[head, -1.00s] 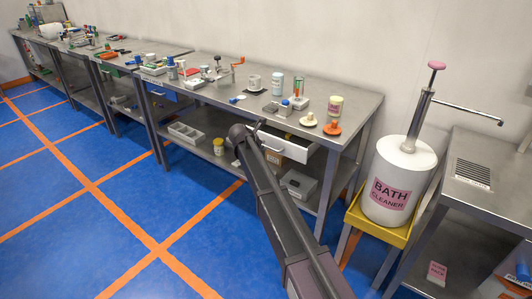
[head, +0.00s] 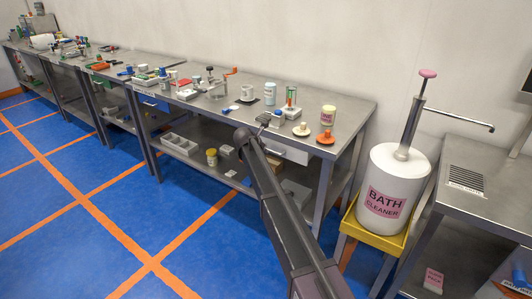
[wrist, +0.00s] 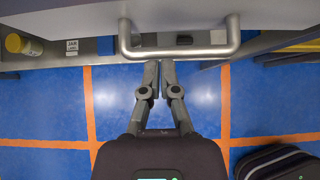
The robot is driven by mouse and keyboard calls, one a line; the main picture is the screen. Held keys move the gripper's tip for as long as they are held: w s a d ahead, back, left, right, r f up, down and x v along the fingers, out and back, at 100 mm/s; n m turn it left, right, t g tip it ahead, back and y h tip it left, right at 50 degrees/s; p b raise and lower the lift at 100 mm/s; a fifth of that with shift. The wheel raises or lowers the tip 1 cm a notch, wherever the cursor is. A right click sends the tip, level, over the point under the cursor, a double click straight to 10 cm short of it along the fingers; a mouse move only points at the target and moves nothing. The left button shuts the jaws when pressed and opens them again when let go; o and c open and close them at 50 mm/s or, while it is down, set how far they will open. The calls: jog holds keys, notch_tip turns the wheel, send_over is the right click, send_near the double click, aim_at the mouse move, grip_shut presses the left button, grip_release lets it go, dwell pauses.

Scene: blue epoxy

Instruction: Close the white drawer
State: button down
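The white drawer (head: 290,153) is under the worktop of the near metal bench in the head view. Its front looks flush or nearly flush with the bench edge, and my arm hides its left part. In the wrist view the drawer's silver bar handle (wrist: 200,51) spans the upper middle. My gripper (wrist: 160,64) has its two fingers together with nothing held between them. The fingertips are right at the handle bar; I cannot tell whether they touch it.
The bench top (head: 345,108) carries several small items, including an orange knob (head: 325,137). A lower shelf holds a grey tray (head: 181,144) and a yellow jar (head: 212,157). A large bath cleaner dispenser (head: 385,200) stands to the right. Blue floor is clear at left.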

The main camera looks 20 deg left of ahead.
jog(key=s+f+p+v, duration=0.2)
jog(key=p+v, duration=0.5)
jog(key=v, duration=0.5)
jog(key=shift+s+a+r, duration=0.2)
jog(key=shift+a+r, duration=0.1)
jog(key=shift+a, duration=0.1)
dwell(0.6)
